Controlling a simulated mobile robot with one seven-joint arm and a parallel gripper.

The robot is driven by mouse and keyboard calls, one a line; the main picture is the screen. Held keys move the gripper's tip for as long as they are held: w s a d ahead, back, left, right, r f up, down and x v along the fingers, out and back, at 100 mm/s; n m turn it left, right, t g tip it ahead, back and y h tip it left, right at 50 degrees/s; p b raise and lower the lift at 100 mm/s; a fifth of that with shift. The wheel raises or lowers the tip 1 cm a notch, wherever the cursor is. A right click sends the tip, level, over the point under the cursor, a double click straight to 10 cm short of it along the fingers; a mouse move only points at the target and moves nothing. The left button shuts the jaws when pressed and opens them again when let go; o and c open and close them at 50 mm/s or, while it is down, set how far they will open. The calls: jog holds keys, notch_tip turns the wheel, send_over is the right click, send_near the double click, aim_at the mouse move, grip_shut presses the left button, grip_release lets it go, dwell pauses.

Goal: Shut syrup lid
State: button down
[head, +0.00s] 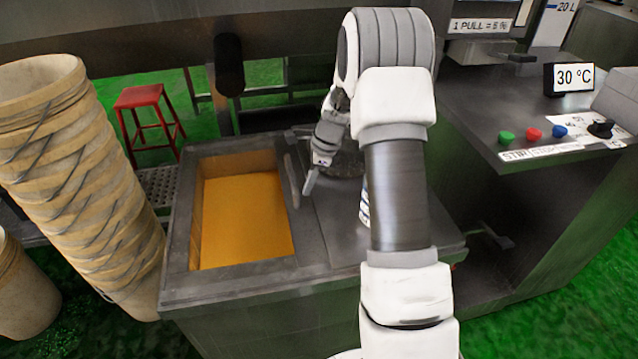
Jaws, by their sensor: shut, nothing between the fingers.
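The syrup tank (178,245) is a grey metal box in the middle of the head view. Its left opening is uncovered and shows orange-yellow syrup (245,220). A flat grey panel, which looks like the lid (325,235), lies to the right of the opening. A bar-like handle (291,182) stands along the panel's left edge. My gripper (309,186) is shut and empty, pointing down just right of the handle. I cannot tell whether it touches the handle. My arm hides much of the panel's right part.
A tall stack of tan buckets (85,190) stands left of the tank. A red stool (150,105) is behind. On the right is a counter (490,110) with coloured buttons (533,134) and a 30 °C display (574,77). A dark beam crosses the back.

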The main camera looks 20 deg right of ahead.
jog(key=shift+a, duration=0.15)
jog(key=w+a+p, duration=0.3)
jog(key=a+p, duration=0.2)
jog(key=a, duration=0.9)
jog(key=w+a+p, duration=0.3)
jog(key=a+p, duration=0.1)
jog(key=a, duration=1.1)
jog(key=shift+a+p, duration=0.2)
jog(key=shift+p, duration=0.2)
jog(key=shift+a+r, duration=0.1)
jog(key=s+d+r+p, duration=0.2)
jog(key=d+r, duration=0.5)
jog(key=r, duration=0.3)
jog(key=shift+s+r, duration=0.2)
jog(key=shift+s, duration=0.2)
